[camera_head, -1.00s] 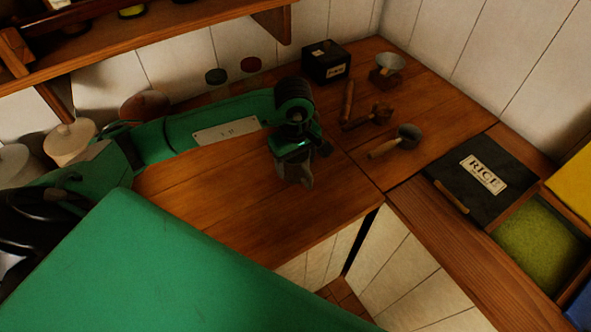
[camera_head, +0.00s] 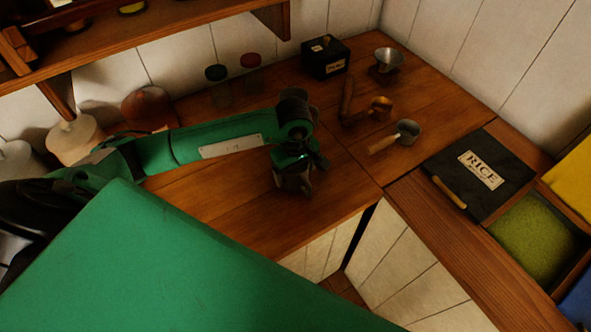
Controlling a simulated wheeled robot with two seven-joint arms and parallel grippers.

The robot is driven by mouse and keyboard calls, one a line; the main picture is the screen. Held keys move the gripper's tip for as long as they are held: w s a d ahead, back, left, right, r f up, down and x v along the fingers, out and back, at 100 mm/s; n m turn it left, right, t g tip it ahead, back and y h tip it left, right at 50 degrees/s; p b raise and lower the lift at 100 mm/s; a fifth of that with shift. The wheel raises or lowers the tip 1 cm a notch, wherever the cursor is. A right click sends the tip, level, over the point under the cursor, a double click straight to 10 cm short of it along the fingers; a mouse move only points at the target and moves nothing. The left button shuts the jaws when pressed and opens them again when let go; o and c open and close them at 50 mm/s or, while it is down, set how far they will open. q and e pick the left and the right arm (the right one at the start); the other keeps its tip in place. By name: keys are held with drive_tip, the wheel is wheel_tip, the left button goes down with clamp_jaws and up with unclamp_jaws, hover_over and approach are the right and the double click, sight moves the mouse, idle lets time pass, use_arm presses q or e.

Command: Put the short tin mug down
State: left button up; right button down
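My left gripper (camera_head: 297,188) is over the wooden counter (camera_head: 235,205), left of the corner seam, pointing down. Its fingers are dark and small, and I cannot tell whether they are open or shut. No short tin mug can be made out clearly; a mug in or behind the fingers would be hard to separate from the dark gripper. A small copper-coloured cup (camera_head: 381,106) stands on the counter to the right of the gripper, apart from it. My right gripper is not in view.
A grey scoop with a wooden handle (camera_head: 405,131), a metal funnel (camera_head: 388,60), a black box (camera_head: 326,58) and lidded jars (camera_head: 217,84) stand farther back. The black RICE lid (camera_head: 480,172) lies at right. Bare counter lies around the gripper; its front edge is close.

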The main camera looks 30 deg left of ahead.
use_arm(q)
drive_tip(key=shift+o, duration=0.5)
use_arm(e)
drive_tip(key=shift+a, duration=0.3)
use_arm(q)
drive_tip(key=shift+r, duration=0.55)
wheel_tip(320, 180, up, 11)
drive_tip(key=b, duration=0.3)
drive_tip(key=shift+r+b, duration=0.15)
drive_tip(key=shift+b, duration=0.25)
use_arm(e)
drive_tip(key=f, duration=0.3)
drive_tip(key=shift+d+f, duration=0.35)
use_arm(q)
drive_tip(key=shift+s+a, duration=0.1)
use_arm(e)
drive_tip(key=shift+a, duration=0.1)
